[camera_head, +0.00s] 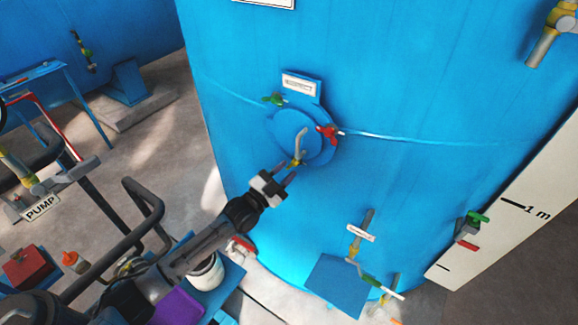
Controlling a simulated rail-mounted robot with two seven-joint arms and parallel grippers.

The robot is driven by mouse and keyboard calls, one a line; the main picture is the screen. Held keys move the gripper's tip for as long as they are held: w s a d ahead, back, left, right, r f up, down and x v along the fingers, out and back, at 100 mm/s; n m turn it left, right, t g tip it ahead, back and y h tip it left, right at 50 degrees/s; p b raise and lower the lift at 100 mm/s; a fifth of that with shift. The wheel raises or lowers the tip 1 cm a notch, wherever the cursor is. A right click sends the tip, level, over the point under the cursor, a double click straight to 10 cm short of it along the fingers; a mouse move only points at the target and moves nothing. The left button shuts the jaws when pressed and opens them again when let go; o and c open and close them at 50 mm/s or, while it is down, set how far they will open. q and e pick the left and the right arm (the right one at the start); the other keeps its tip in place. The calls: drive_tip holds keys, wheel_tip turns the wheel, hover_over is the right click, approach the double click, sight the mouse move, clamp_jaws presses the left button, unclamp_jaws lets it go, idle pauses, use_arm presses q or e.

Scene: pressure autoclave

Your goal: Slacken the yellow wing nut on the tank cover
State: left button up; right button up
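The round blue tank cover (288,125) is on the front of the large blue tank, with a bent grey handle (301,143) on it. The yellow wing nut (296,162) is at the cover's lower edge. A green wing nut (273,98) is at its upper left and a red wing nut (327,132) at its right. My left gripper (285,171) is just below the yellow wing nut, its two fingers apart and pointing up toward it. I cannot tell whether a finger touches the nut. My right gripper is not in view.
A white label (299,84) is above the cover. A pipe with a valve (359,240) stands out from the tank lower right. A blue bench with a white bucket (207,273) lies below my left arm. A dark rail (146,205) and PUMP sign (41,207) are at left.

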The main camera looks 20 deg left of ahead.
use_arm(q)
drive_tip(key=shift+x, duration=0.8)
drive_tip(key=shift+c, duration=0.2)
clamp_jaws()
